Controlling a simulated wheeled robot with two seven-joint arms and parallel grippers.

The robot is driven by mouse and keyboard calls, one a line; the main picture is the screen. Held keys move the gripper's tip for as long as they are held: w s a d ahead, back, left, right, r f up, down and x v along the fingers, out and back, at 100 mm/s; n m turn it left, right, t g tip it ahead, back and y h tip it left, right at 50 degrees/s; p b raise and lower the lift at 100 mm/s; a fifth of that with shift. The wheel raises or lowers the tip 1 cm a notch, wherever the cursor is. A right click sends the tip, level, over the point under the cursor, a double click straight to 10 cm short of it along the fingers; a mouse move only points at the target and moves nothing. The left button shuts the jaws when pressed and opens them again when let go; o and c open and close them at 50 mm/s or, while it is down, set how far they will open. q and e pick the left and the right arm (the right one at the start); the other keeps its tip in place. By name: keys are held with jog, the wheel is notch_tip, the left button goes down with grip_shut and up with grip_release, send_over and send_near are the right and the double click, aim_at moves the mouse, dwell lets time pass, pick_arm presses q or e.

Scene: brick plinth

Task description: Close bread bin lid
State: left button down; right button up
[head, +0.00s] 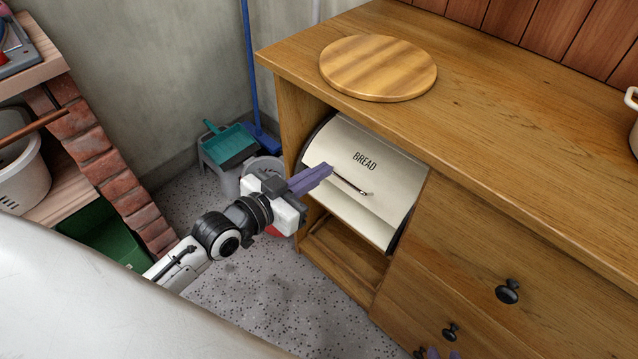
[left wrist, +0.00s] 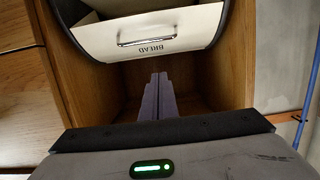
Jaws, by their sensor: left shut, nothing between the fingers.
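The cream bread bin sits in the open cubby of the wooden cabinet. Its curved lid (head: 365,155) is marked BREAD and has a thin metal handle (head: 352,185) at its lower edge. The lid looks raised, with a gap below the handle. In the left wrist view the lid (left wrist: 190,42) appears upside down, with the handle and opening above the lettering. My left gripper (head: 328,172) is shut and empty, with its purple fingers in front of the lid's left side, near the handle. Contact cannot be told. Only purple tips of my right gripper (head: 440,353) show at the bottom edge.
A round wooden board (head: 378,68) lies on the cabinet top (head: 500,120). Drawers with dark knobs (head: 507,291) are right of the cubby. A brick plinth (head: 95,150) is at the far left.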

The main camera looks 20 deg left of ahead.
pick_arm(q)
jog(key=b, duration=0.2)
send_over(335, 175)
jog(key=d, duration=0.1)
jog(key=shift+w+d+f, duration=0.1)
jog(key=shift+d+f, duration=0.05)
jog(key=shift+f, duration=0.75)
jog(key=shift+s+a+f+b, duration=0.2)
jog(key=shift+s+f, duration=0.3)
jog(key=shift+f, duration=0.35)
jog(key=shift+s+a+f+b, duration=0.2)
jog(key=shift+s+f, duration=0.3)
jog(key=shift+f, duration=0.35)
pick_arm(e)
jog(key=shift+a+f, duration=0.25)
jog(key=shift+f, duration=0.2)
jog(key=shift+w, duration=0.1)
